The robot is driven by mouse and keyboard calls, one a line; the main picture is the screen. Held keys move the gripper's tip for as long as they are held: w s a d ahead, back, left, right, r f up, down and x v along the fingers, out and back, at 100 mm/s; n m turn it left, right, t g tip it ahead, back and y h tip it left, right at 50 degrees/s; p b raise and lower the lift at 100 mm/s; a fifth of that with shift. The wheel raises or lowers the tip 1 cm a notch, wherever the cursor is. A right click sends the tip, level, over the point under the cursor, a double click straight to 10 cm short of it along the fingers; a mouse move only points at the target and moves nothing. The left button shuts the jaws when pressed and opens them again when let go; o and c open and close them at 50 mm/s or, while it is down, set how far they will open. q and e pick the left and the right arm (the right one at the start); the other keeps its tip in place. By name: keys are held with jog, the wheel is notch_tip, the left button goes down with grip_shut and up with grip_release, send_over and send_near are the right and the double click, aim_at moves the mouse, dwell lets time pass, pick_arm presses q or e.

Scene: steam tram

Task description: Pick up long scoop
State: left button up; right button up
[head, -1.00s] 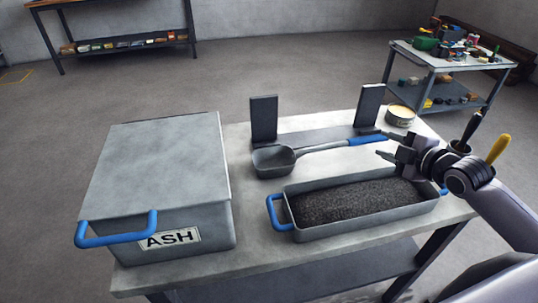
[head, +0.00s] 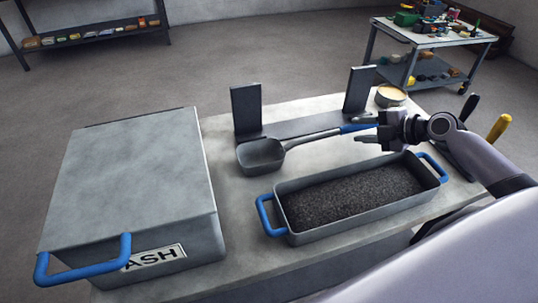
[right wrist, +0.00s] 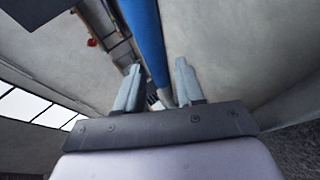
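The long scoop (head: 262,155) rests on the table, with its grey bowl at the left and its blue grip (head: 358,127) at the right, by a dark rack with two uprights. My right gripper (head: 360,129) is at the blue grip's end. In the right wrist view, the blue grip (right wrist: 147,38) runs between and beyond the two fingers (right wrist: 157,75), which stand apart with a gap visible. Whether a finger touches it I cannot tell. My left gripper is in neither view.
A grey bin marked ASH (head: 130,190) with a blue handle stands at the left. A round tin (head: 390,96) and the rack's uprights (head: 246,110) stand close behind.

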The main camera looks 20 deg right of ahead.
aim_at(355, 128)
jog(key=shift+a+r+p+x, duration=0.15)
jog(key=shift+p+x, duration=0.15)
jog(key=shift+x, duration=0.7)
jog(key=shift+a+r+p+x, duration=0.1)
jog(key=shift+p+x, duration=0.2)
jog(key=shift+x, duration=1.45)
grip_shut()
